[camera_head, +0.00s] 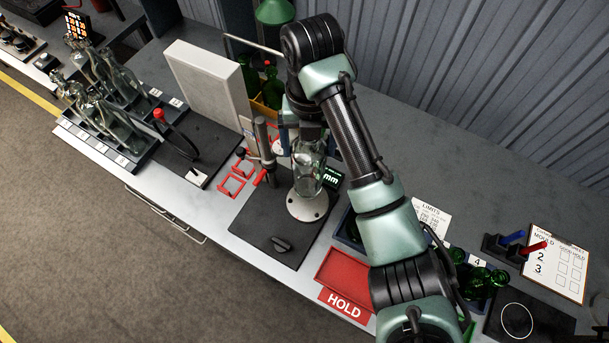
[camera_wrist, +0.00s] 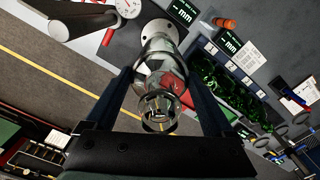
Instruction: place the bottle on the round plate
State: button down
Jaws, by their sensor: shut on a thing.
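A clear glass bottle (camera_head: 307,174) is upright over the round plate (camera_head: 308,210), a pale disc on a dark base. The bottle's foot overlaps the plate in the picture; I cannot tell whether it touches or hovers slightly above. My gripper (camera_head: 308,147) comes down from above and is shut on the bottle near its upper part. In the wrist view the bottle (camera_wrist: 160,72) runs between my two fingers (camera_wrist: 162,88), its mouth toward the camera. The round plate (camera_wrist: 158,30) shows beyond its far end.
A post gauge (camera_head: 264,150) stands close left of the bottle, and a display marked mm (camera_head: 331,178) close right. Red frames (camera_head: 232,186) lie to the left. A red HOLD tray (camera_head: 345,272) is at the front right. Racked clear bottles (camera_head: 100,108) stand far left.

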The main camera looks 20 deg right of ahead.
notch_tip(320, 180, down, 4)
jog(key=shift+s+r+b, duration=0.1)
jog(key=shift+r+b, duration=0.05)
jog(key=shift+b, duration=0.45)
jog(key=shift+p, duration=0.5)
jog(key=shift+f+p, duration=0.6)
jog(key=shift+f, duration=1.55)
jog(key=shift+f, duration=0.2)
grip_release()
